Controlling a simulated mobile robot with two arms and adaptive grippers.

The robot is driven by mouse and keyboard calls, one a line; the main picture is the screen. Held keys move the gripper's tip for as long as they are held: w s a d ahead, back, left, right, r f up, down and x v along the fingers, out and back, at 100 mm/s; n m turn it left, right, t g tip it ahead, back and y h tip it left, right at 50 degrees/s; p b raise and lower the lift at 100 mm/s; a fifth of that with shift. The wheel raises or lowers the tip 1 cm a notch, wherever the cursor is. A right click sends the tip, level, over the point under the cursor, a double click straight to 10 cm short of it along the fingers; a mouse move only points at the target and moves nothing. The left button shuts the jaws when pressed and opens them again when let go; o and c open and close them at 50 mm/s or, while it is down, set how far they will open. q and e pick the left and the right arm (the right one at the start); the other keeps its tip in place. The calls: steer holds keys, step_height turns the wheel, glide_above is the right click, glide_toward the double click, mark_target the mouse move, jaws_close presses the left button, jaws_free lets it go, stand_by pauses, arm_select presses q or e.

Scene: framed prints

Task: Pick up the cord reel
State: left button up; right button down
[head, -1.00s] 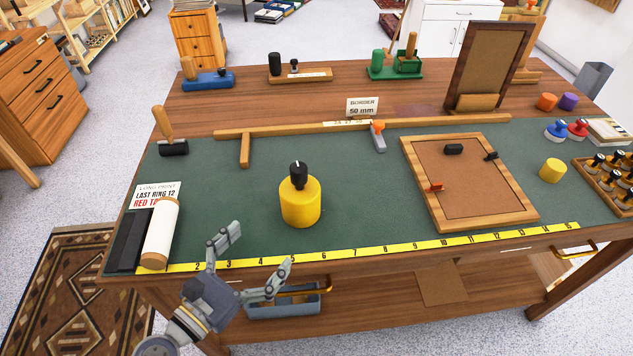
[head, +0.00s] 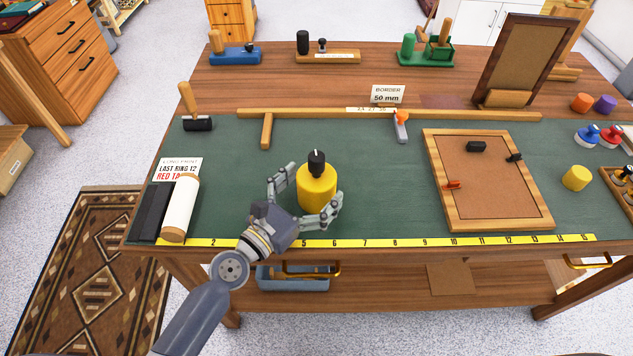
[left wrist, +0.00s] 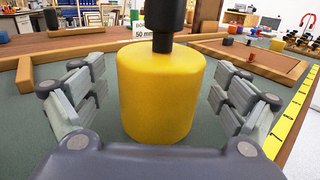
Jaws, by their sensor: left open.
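The cord reel (head: 316,190), a yellow cylinder with a black stem on top, stands upright on the green mat near the front edge. In the left wrist view the reel (left wrist: 160,95) fills the middle. My left gripper (head: 313,186) is open, with one finger on each side of the yellow body. In the left wrist view a gap shows between the reel and each finger. The reel's lower front is partly hidden by the gripper in the head view. My right gripper is not in view.
A white roll (head: 181,209) lies left of my left arm. A yellow tape measure (head: 390,242) runs along the front edge. A wooden frame (head: 484,226) lies flat to the right, and a wooden bar (head: 300,114) lies behind. The mat around the reel is clear.

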arm_select(q)
steer(key=shift+w+d+f, duration=0.1)
steer(key=shift+w+d, duration=0.3)
steer(key=shift+w, duration=0.15)
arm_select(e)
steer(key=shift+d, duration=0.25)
arm_select(q)
steer(key=shift+s, duration=0.1)
steer(key=c, duration=1.4)
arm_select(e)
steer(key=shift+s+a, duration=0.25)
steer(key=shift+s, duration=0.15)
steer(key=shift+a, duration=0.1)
